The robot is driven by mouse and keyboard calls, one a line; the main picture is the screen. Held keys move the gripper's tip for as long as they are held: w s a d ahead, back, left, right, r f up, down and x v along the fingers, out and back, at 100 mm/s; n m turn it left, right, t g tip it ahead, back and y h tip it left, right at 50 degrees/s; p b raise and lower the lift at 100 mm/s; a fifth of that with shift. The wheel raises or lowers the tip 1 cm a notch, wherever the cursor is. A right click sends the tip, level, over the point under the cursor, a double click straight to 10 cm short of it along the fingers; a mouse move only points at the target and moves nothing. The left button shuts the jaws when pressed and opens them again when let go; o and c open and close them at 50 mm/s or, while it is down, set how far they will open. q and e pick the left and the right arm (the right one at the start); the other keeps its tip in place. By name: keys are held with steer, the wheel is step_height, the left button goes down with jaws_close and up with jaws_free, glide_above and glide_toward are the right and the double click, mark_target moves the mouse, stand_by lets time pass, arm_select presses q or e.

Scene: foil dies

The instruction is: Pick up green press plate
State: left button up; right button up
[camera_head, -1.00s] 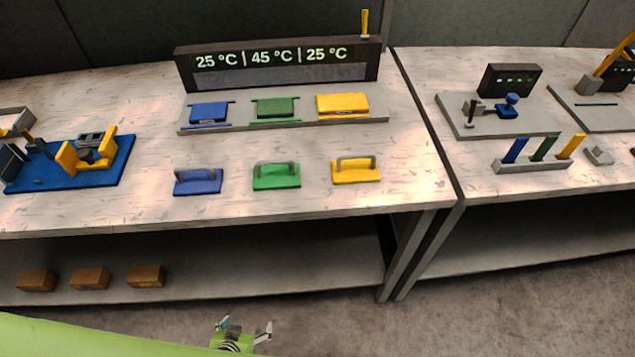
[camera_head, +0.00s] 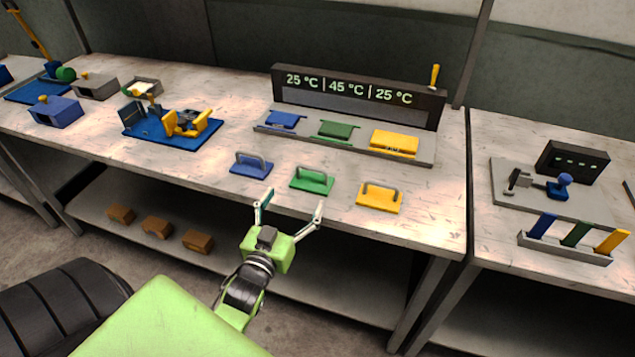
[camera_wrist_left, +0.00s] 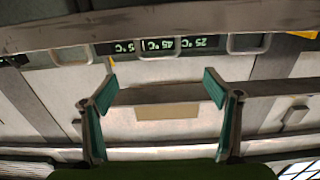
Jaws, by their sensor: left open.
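The green press plate (camera_head: 318,186), a flat green block with a grey arched handle, lies on the table near its front edge. It sits between the blue press plate (camera_head: 246,170) and the yellow press plate (camera_head: 385,206). My left gripper (camera_head: 292,203) is open and empty, with its fingers spread just in front of the table's front edge, short of the green plate. In the left wrist view my open gripper (camera_wrist_left: 160,82) shows with teal finger pads, and several grey handle shapes appear beyond it. My right gripper is not in view.
Behind the plates is a grey station (camera_head: 428,161) with blue, green and yellow pieces and a temperature display (camera_head: 350,90). A blue fixture (camera_head: 147,128) stands to the left. Brown blocks (camera_head: 157,227) lie on the lower shelf. A neighbouring table (camera_head: 500,285) is at the right.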

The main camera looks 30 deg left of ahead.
mark_target(312, 170)
arm_select(q)
steer(key=p+x, duration=0.1)
steer(key=x, duration=0.5)
steer(key=shift+w+f, duration=0.1)
steer(key=shift+w, duration=0.1)
steer(key=shift+w+a, duration=0.15)
steer(key=shift+w, duration=0.55)
steer(key=p+x, duration=0.1)
steer(key=x, duration=0.2)
steer(key=shift+w+f, duration=0.1)
steer(key=shift+w, duration=0.1)
steer(key=shift+w+f, duration=0.1)
steer(key=shift+w, duration=0.5)
steer(key=shift+s, duration=0.1)
steer(key=c, duration=1.7)
steer(key=shift+r, duration=0.3)
steer(key=shift+c, duration=0.2)
